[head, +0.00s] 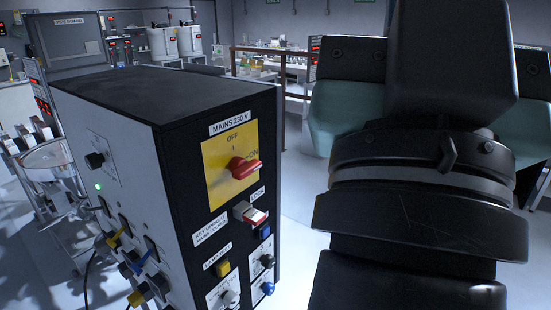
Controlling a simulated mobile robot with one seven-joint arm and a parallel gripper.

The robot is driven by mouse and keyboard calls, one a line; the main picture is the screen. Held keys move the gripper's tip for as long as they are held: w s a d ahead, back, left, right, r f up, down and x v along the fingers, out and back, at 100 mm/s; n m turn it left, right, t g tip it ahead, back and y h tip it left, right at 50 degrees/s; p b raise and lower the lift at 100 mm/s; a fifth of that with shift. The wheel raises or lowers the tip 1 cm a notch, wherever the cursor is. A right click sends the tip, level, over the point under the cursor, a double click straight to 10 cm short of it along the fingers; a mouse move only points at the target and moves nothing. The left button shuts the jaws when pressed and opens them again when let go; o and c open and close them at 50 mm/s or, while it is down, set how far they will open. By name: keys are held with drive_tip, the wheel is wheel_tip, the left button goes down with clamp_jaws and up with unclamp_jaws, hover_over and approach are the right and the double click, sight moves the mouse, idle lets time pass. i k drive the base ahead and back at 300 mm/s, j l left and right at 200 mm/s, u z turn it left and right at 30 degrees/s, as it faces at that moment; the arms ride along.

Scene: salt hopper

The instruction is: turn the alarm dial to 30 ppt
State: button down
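A black-and-white control box (155,160) stands at the left. No dial on it carries an alarm or ppt label that I can read. A black knob (95,160) sits on a pale scale plate on its left face; its setting is too small to read. Low on the black front face are a dark knob (268,261) and a grey knob (229,298), each on a white plate; I cannot tell which is the alarm dial. My black arm fills much of the right side. No gripper fingertips show.
The front face also has a red mains switch (243,168) on a yellow plate, a red-and-white key lock (250,214), a yellow button (222,267) and a blue button (264,232). Coloured plugs and cables stick out of the left face. Pale floor shows between box and arm.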

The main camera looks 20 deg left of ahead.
sight(94, 161)
drive_tip(key=j+u, duration=0.25)
drive_tip(key=j, duration=0.6)
drive_tip(key=j+u, duration=0.3)
drive_tip(key=j, duration=0.55)
